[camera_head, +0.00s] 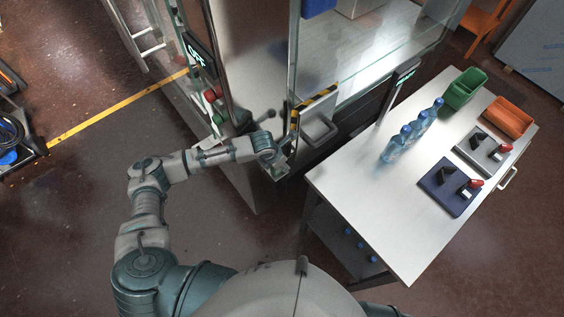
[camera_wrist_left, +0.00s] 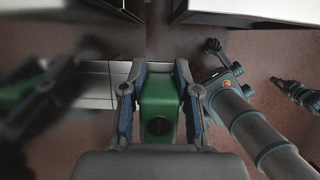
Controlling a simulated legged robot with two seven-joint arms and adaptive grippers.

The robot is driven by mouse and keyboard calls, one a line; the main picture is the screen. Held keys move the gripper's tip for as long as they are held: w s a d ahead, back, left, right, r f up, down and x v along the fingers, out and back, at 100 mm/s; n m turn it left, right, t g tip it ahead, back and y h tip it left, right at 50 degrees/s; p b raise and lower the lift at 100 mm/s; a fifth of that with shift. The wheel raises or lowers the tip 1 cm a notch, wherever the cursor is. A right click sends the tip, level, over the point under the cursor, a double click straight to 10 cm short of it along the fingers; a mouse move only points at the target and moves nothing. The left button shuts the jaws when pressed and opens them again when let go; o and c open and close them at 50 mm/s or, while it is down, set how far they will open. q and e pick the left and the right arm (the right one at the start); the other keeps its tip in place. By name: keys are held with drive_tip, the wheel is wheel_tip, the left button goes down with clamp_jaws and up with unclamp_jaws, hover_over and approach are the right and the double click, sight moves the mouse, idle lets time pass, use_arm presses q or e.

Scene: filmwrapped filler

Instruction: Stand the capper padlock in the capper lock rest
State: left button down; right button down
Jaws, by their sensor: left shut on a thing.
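My left gripper (camera_wrist_left: 158,75) is shut on a green block-shaped thing, which looks like the padlock (camera_wrist_left: 160,100), with a dark round spot on its near face. In the head view my left gripper (camera_head: 283,168) is beside the glass-walled machine, left of the table, and the green thing cannot be made out there. A dark blue board (camera_head: 437,192) and a grey board (camera_head: 467,149) lie on the table, each with a black block and a red-topped piece on it. I cannot tell which is the capper lock rest. My right gripper does not show clearly.
The white table (camera_head: 350,179) has bare room at its left and front. Several blue-capped bottles (camera_head: 393,151), a green bin (camera_head: 463,90) and an orange bin (camera_head: 507,118) stand on it. The machine's corner (camera_head: 293,75) and a grey bracket (camera_head: 319,127) are close to my left arm.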

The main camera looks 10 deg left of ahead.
use_arm(q)
drive_tip(key=shift+d, duration=0.15)
idle(0.3)
drive_tip(key=shift+f, duration=0.35)
drive_tip(key=c, duration=0.8)
unclamp_jaws()
drive_tip(key=shift+o, duration=0.2)
drive_tip(key=shift+r, duration=0.1)
drive_tip(key=v, duration=1.1)
drive_tip(key=shift+s+a+r, duration=0.1)
drive_tip(key=shift+a+r, duration=0.1)
drive_tip(key=shift+r, duration=0.15)
drive_tip(key=shift+d, duration=0.1)
